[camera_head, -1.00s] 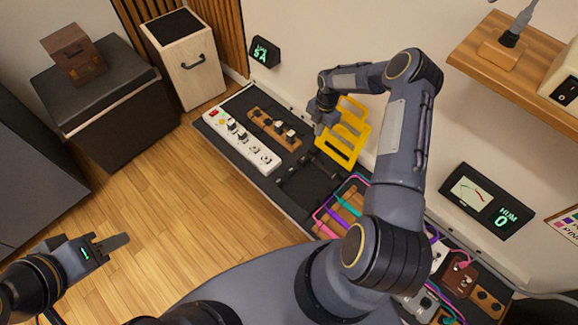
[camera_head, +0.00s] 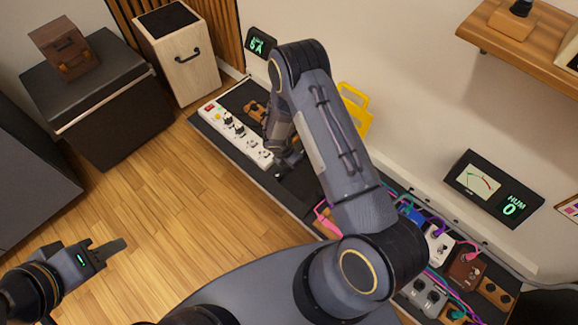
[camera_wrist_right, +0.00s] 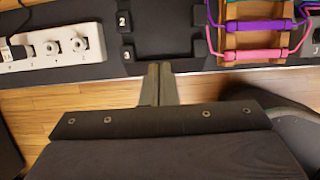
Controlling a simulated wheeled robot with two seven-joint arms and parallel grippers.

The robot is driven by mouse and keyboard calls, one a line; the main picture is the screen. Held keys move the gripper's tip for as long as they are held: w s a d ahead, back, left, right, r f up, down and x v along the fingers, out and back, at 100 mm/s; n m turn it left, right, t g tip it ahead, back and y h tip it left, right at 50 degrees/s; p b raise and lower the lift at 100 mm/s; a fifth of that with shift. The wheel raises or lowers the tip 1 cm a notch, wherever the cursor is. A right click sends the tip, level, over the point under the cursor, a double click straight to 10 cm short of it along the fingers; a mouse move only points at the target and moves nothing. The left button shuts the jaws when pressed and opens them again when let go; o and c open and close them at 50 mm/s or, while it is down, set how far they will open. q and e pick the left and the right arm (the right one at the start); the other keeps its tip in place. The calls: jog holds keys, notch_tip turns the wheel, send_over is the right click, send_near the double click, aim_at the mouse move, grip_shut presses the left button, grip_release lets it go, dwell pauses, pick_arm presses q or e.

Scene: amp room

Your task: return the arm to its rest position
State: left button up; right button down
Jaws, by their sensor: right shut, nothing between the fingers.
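My right arm (camera_head: 345,165) reaches across the bench in the head view, with its elbow raised and its forearm bent down. The right gripper (camera_head: 290,163) points down near the bench's front edge, beside the white power strip, and is small there. In the right wrist view the right gripper (camera_wrist_right: 158,85) has its two fingers together with nothing between them, in front of a dark, empty bay. My left gripper (camera_head: 110,249) is at the lower left over the wooden floor, apart from everything.
The white power strip (camera_head: 236,136) lies on the dark bench. A yellow frame (camera_head: 358,112) stands behind my right arm, partly hidden. Pedals with coloured cables (camera_head: 438,243) lie to the right. A meter box (camera_head: 494,188) and a wooden shelf (camera_head: 520,45) are on the wall.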

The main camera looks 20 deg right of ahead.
jog(key=shift+a+f, duration=0.15)
jog(key=s+d+r+m+t+y, duration=0.1)
jog(key=s+d+r+m, duration=0.15)
jog(key=r+m, duration=0.7)
jog(key=s+d+r+m+y, duration=0.1)
jog(key=s+r+m, duration=0.2)
jog(key=r, duration=1.3)
jog(key=s+a+r+m+t+y, duration=0.25)
jog(key=s+r+m, duration=0.4)
jog(key=s, duration=0.35)
jog(key=s+a+r+m+t+y, duration=0.1)
jog(key=s+a+r+m+y, duration=0.3)
jog(key=s+r, duration=0.5)
notch_tip(320, 180, up, 16)
jog(key=s+m+h+p, duration=0.1)
jog(key=p, duration=1.6)
jog(key=shift+s+a+r+p, duration=0.15)
jog(key=shift+p, duration=0.15)
